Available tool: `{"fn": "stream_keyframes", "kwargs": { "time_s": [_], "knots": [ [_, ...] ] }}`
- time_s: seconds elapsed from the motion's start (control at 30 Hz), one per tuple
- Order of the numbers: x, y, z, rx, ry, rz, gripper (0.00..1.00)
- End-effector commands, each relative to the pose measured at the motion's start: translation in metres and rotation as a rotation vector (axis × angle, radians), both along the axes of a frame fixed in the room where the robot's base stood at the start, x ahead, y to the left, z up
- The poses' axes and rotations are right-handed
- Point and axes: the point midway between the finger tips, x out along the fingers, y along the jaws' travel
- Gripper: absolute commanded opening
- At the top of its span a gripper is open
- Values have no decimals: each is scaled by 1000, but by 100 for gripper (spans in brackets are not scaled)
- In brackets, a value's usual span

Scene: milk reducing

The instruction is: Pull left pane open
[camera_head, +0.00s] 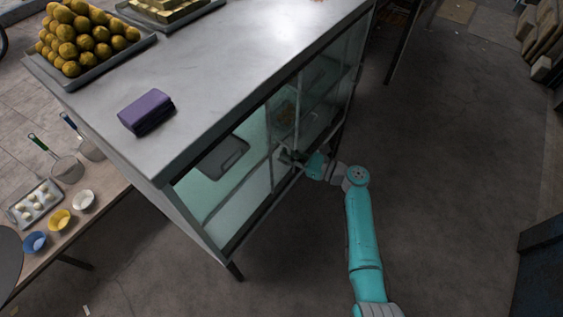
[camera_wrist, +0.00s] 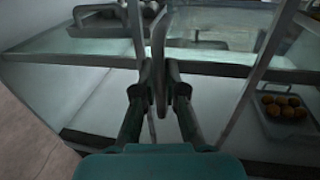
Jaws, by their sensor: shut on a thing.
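The left pane (camera_head: 245,200) is a framed glass pane on the front of the grey-topped cabinet (camera_head: 240,70). My gripper (camera_head: 291,157) is at the middle of the cabinet front, where the panes meet. In the wrist view my gripper (camera_wrist: 161,80) has its fingers closed around a dark upright handle (camera_wrist: 158,60). A second upright bar (camera_wrist: 136,30) shows just to its left. My gripper hides part of the pane frame in the head view, and I cannot tell exactly how far the pane stands from its frame.
Inside the cabinet are a dark tray (camera_head: 222,157) and a tray of round brown balls (camera_wrist: 283,106). A purple cloth (camera_head: 147,111) and stacked yellow sweets (camera_head: 80,38) lie on top. A side table (camera_head: 98,205) with bowls stands left.

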Motion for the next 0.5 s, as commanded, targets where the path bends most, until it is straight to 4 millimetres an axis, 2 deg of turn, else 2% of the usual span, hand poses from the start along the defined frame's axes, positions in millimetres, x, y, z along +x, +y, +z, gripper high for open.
{"fn": "stream_keyframes", "kwargs": {
  "time_s": [0.2, 0.5],
  "knots": [
    [11, -9, 0, -1, 0, -2, 0],
    [13, -10, 0, -1, -2, -1, 0]
  ]
}}
